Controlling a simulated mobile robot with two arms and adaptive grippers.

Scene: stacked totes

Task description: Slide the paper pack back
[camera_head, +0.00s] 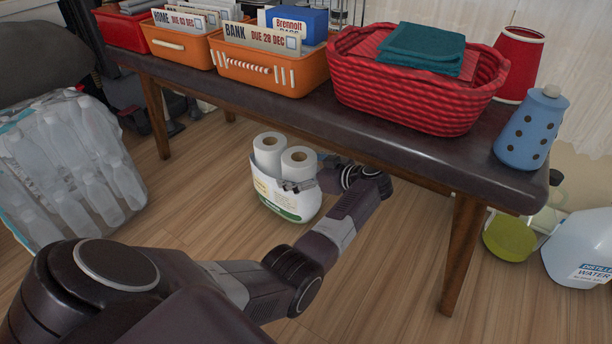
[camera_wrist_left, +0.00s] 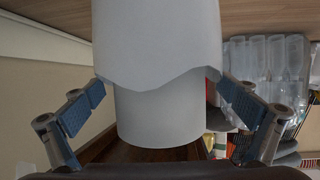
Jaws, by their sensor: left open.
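The paper pack (camera_head: 286,196) is a white, printed wrapper with two paper rolls standing out of its open top. It stands upright on the floor under the dark bench. My right gripper is not in view.
The bench (camera_head: 440,160) carries orange baskets, a red woven basket (camera_head: 410,100) and a blue bottle (camera_head: 530,130). A bench leg (camera_head: 463,255) stands to the right. A pack of clear bottles (camera_head: 70,165) is at left, a water jug (camera_head: 580,250) at right. Floor around the pack is clear.

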